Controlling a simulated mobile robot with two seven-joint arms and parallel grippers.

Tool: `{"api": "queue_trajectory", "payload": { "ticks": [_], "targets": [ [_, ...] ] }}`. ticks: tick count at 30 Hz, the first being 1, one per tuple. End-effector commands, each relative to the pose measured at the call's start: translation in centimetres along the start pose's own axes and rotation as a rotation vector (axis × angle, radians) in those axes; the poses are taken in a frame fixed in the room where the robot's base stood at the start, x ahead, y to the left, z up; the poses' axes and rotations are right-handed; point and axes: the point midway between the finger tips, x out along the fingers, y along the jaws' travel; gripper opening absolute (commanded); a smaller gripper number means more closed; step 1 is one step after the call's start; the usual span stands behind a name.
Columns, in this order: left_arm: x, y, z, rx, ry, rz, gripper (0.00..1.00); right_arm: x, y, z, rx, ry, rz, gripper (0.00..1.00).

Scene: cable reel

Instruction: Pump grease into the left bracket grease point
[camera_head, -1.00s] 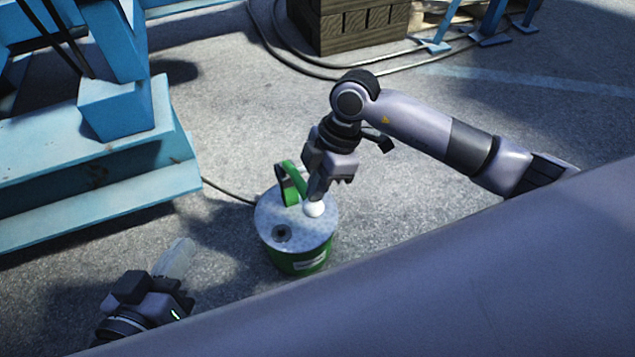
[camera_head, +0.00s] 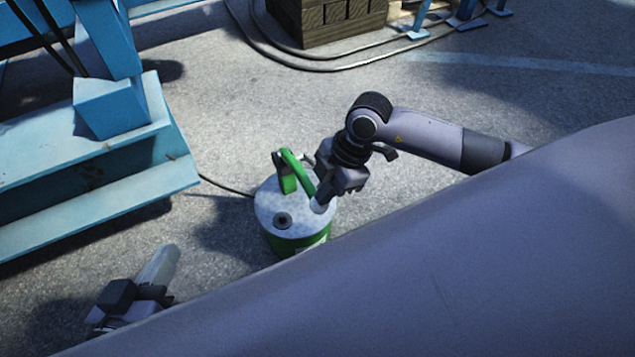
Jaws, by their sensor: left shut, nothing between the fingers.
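A green grease drum (camera_head: 300,241) with a pale lid stands on the ground in mid-picture, with a green pump handle (camera_head: 289,178) rising from the lid. My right gripper (camera_head: 324,199) points down at the right part of the lid, beside the green handle. Its fingertips are at or just over a whitish knob that is mostly hidden, and I cannot tell whether they close on it. My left gripper (camera_head: 149,281) is low at the left, shut and apart from the drum. A pale, long piece shows at its front. I cannot make out a grease point on the brackets.
A blue steel frame (camera_head: 95,195) fills the left side. A dark hose (camera_head: 222,186) runs from the drum toward it. A wooden crate (camera_head: 335,22) and cables (camera_head: 300,62) lie at the back. Open pavement (camera_head: 240,110) lies between them. My own purple-grey body covers the lower right.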

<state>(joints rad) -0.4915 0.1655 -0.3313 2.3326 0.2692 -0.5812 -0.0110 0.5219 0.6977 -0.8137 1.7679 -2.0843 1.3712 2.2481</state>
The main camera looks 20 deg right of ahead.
Motion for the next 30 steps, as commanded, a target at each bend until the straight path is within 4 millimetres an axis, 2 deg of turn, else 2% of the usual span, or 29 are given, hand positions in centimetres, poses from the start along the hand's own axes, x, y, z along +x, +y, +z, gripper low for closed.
{"api": "queue_trajectory", "payload": {
  "ticks": [5,9,18,24,30],
  "targets": [
    [0.0,0.2,0.0,-0.014,-0.016,0.007,0.00,1.9,-1.2,0.9,0.002,-0.002,-0.009,0.00],
    [0.1,0.5,0.2,-0.037,-0.034,0.017,0.00,4.2,-2.0,1.7,0.003,-0.001,-0.011,0.00],
    [0.6,0.6,0.2,-0.057,-0.036,0.020,0.00,8.0,-2.7,3.0,0.003,-0.001,-0.009,0.00],
    [0.7,0.6,0.1,-0.056,-0.032,0.021,0.00,9.3,-2.7,3.4,0.001,-0.001,-0.007,0.00],
    [0.6,0.6,0.0,-0.054,-0.029,0.021,0.00,9.8,-2.6,3.6,0.000,-0.001,-0.005,0.00]
  ]
}}
